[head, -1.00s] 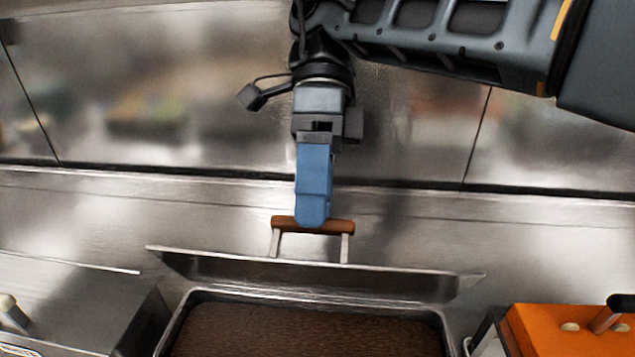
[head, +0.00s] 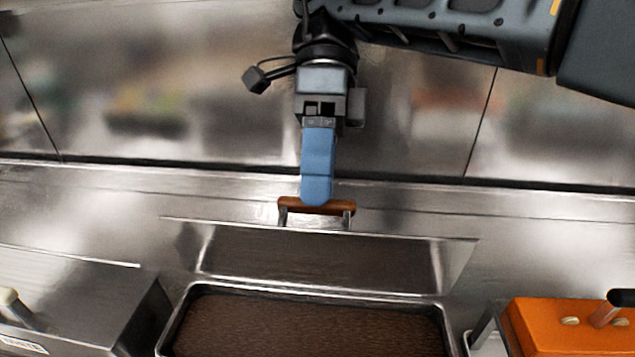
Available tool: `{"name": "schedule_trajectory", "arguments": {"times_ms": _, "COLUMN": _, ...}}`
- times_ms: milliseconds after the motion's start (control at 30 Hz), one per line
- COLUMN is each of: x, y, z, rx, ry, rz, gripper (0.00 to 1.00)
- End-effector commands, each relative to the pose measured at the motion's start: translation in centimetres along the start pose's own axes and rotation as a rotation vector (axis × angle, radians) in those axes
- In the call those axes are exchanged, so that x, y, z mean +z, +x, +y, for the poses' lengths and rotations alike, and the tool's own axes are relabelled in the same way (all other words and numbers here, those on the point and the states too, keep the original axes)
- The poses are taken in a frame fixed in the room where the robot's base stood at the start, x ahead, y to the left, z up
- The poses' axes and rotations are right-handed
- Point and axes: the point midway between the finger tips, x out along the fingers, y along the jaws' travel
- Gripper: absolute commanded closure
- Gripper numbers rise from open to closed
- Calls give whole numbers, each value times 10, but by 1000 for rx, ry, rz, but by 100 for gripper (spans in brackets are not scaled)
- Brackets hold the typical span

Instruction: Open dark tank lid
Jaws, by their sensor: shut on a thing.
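The dark tank (head: 172,322) at the bottom middle holds a brown, grainy-looking filling (head: 310,328) and its top is uncovered. Its metal lid (head: 320,258) stands tilted up behind the opening, with its inner face towards me. The lid has a brown bar handle (head: 342,206) on two metal posts at its upper edge. My gripper (head: 316,198), with blue fingers, comes down from above and is shut on the handle. The fingers hide the handle's middle.
A closed metal cover (head: 70,295) with a pale-knobbed handle (head: 12,303) is at the left. An orange lid (head: 550,335) with a black-tipped handle (head: 615,300) is at the right. A reflective metal wall (head: 200,90) stands behind the counter.

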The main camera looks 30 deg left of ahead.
Motion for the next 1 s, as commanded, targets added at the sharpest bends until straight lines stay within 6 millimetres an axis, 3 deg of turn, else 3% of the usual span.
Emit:
{"name": "schedule_trajectory", "arguments": {"times_ms": 267, "x": 0, "y": -44, "z": 2, "rx": -6, "ry": 6, "rz": 4, "gripper": 57}}
{"name": "schedule_trajectory", "arguments": {"times_ms": 433, "x": 1, "y": -59, "z": 3, "rx": 2, "ry": 2, "rz": 5, "gripper": 57}}
{"name": "schedule_trajectory", "arguments": {"times_ms": 1000, "x": 0, "y": -68, "z": 3, "rx": 1, "ry": -3, "rz": 1, "gripper": 57}}
